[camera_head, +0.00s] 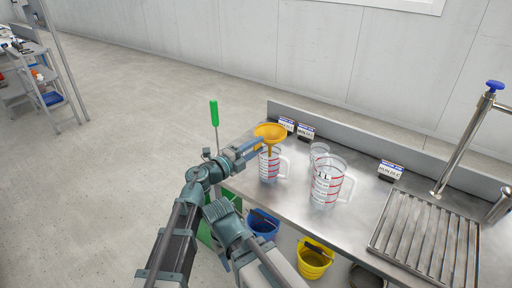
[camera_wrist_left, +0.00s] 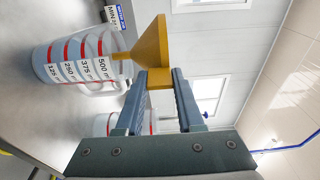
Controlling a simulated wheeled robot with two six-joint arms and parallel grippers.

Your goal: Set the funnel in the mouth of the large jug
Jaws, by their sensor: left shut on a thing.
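My left gripper (camera_head: 252,146) is shut on the yellow funnel (camera_head: 268,131) at the left part of the steel bench. In the left wrist view the gripper (camera_wrist_left: 160,78) holds the funnel (camera_wrist_left: 151,45) by its side. The funnel's spout points at the mouth of a clear jug with red marks (camera_head: 269,166), which also shows in the left wrist view (camera_wrist_left: 75,60); I cannot tell whether the tip is inside. The largest-looking clear jug (camera_head: 327,184) stands upright to the right, apart from the funnel. My right gripper is not in view.
Another clear jug (camera_head: 319,150) stands behind the largest-looking one. Small label signs (camera_head: 390,171) line the bench's back. A drain grate (camera_head: 425,238) and steel tap (camera_head: 465,140) are at right. Blue (camera_head: 263,224) and yellow (camera_head: 313,262) buckets sit below the bench.

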